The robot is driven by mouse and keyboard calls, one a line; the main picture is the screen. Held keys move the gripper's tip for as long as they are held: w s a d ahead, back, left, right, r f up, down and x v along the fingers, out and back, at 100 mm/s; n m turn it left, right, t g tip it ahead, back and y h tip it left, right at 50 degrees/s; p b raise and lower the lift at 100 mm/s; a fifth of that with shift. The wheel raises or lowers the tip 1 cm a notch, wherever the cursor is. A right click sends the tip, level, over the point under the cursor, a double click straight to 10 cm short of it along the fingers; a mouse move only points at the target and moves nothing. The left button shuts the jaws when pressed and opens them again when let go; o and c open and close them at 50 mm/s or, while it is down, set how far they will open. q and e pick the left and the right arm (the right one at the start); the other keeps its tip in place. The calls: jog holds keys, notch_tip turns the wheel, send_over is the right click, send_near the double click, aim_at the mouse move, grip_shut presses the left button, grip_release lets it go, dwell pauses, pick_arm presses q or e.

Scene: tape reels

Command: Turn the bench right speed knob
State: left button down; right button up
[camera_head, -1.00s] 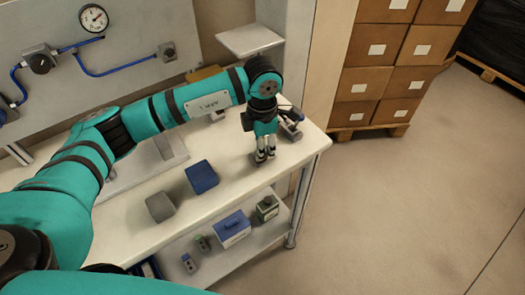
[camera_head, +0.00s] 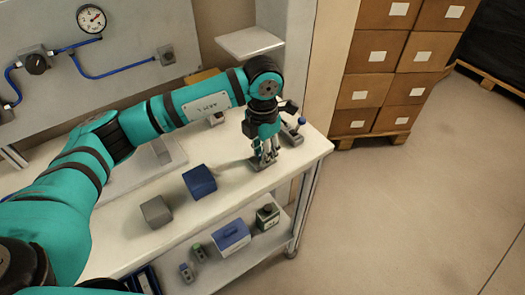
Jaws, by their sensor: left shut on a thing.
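My left gripper (camera_head: 265,158) points straight down at the right end of the white bench (camera_head: 135,233). Its fingers are shut on the bench right speed knob, which they largely hide. A small grey base shows around the fingertips on the bench top. My right gripper is not in view.
Behind the gripper stands a small grey device with a lever (camera_head: 292,132). A blue block (camera_head: 200,181) and a grey block (camera_head: 156,212) lie to its left. Stacked cartons (camera_head: 383,72) stand beyond.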

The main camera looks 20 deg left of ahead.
pick_arm(q)
jog(key=c, duration=1.1)
grip_release()
jog(key=shift+c, duration=0.2)
notch_tip(320, 180, up, 12)
